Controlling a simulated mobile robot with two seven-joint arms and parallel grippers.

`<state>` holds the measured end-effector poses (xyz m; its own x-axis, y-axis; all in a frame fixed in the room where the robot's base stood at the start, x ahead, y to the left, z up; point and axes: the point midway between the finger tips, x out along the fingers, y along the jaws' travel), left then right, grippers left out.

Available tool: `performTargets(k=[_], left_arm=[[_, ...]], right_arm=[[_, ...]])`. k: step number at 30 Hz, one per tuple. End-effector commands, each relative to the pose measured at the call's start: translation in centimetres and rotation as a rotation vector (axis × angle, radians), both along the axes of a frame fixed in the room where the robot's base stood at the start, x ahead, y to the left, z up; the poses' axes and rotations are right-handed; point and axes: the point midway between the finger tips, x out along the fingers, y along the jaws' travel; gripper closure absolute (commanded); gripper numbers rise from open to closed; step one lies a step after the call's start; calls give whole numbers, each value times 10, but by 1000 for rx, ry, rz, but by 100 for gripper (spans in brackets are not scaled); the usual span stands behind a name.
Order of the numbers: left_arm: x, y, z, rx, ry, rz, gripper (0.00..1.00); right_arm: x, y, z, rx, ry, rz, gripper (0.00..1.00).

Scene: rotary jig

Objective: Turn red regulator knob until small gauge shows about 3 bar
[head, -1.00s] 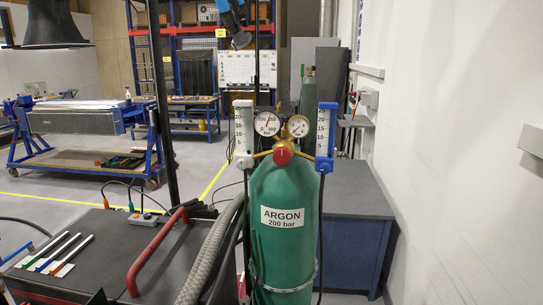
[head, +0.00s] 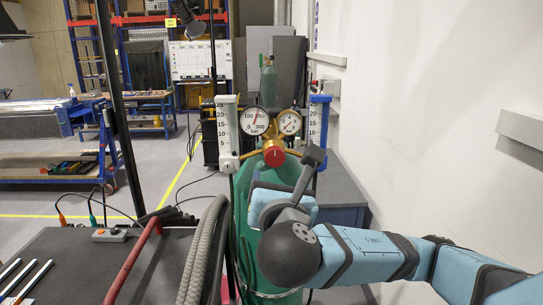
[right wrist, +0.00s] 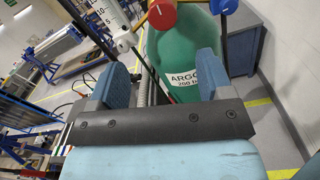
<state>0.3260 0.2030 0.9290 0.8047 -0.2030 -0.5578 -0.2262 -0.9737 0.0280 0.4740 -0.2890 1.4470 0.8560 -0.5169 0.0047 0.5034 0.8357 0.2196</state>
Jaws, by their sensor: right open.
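The red regulator knob (head: 274,153) sits on the brass regulator at the top of the green argon cylinder (head: 243,225). It also shows at the top of the right wrist view (right wrist: 162,14). The small gauge (head: 290,122) is above and right of the knob; its needle is too small to read surely. The large gauge (head: 254,120) is to its left. My right gripper (head: 291,188) is in front of the cylinder, below and right of the knob, apart from it. In the right wrist view its fingers (right wrist: 163,80) are spread with nothing between them. My left gripper is out of view.
White flowmeter tubes stand on both sides, the left with a white base (head: 228,140), the right with a blue frame (head: 317,125). A red handle (head: 134,262) and grey hoses (head: 200,250) are left of the cylinder. A white wall (head: 430,100) bounds the right.

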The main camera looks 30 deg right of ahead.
Motion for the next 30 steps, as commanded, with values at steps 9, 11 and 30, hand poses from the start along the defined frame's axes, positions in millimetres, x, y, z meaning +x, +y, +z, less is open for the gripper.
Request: performTargets(k=[9,11,30], left_arm=[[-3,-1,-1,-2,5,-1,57],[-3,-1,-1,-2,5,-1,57],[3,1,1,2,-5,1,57]], right_arm=[[12,-1,3,-6,-7,18,27],[15,-3,2,-6,-6,16,27],[38,-19,1,-3,-3,8,27]])
